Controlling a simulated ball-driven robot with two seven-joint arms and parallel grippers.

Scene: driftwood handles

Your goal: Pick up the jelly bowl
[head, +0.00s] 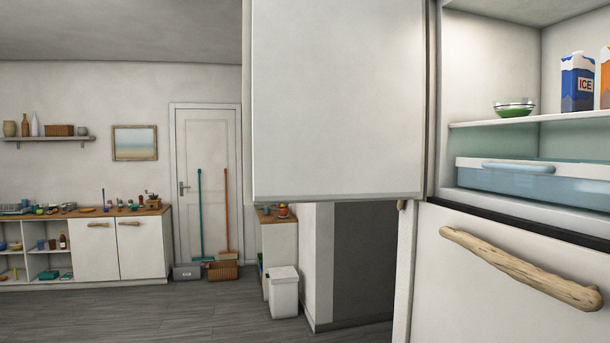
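A small glass bowl with green contents (514,107), which looks like the jelly bowl, stands upright on the upper shelf (545,120) inside the open fridge at the right. It sits near the shelf's left part, apart from the cartons to its right. Neither of my grippers shows in the head view.
The open fridge door (340,100) hangs left of the compartment. A blue ICE carton (578,85) and an orange carton (605,78) share the shelf. A blue drawer (540,182) is below, then a lower door with a driftwood handle (520,268). A white bin (284,292) stands left on open floor.

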